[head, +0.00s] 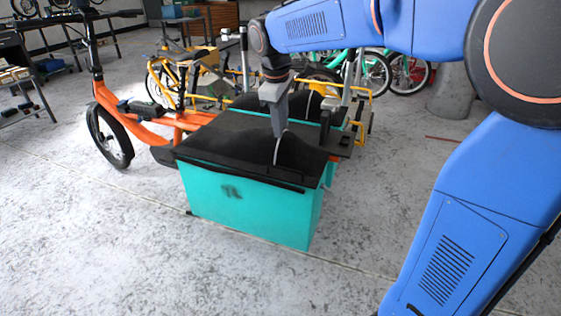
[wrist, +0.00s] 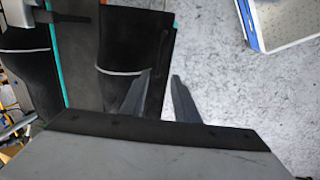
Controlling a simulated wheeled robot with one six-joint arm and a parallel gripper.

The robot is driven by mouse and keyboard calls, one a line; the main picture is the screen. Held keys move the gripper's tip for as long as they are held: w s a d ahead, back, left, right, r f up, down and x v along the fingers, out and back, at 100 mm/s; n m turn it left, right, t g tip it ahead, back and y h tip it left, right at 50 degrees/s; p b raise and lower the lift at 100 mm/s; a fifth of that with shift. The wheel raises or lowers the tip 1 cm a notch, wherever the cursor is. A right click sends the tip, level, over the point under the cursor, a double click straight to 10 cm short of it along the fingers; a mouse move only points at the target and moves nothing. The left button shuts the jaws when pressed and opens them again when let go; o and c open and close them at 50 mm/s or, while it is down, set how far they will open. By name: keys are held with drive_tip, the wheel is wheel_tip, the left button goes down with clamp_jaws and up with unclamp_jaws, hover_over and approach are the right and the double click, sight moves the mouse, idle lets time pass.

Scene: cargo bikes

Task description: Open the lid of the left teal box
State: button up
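The near teal box (head: 250,203) sits on the orange cargo bike, its black lid (head: 225,140) lying over the top. A thin pale strap (head: 276,152) crosses the lid; it also shows in the wrist view (wrist: 122,72). A second teal-edged box with a black lid (head: 305,104) lies behind it. My gripper (head: 278,132) points down just over the near lid. In the wrist view, my gripper's fingers (wrist: 160,92) are apart with nothing between them. The left finger overlaps the lid (wrist: 135,40); the right one shows against the floor. Contact with the lid cannot be told.
The orange bike's front wheel (head: 108,137) and handlebar stand to the left. Yellow (head: 160,85) and green (head: 408,75) bikes stand behind. A blue-rimmed white tray-like thing (wrist: 285,22) shows in the wrist view. The floor in front is clear.

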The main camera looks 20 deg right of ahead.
hover_over(284, 178)
wheel_tip(284, 178, down, 17)
drive_tip(key=shift+d+r, duration=0.1)
idle(0.3)
drive_tip(key=shift+c, duration=0.3)
clamp_jaws()
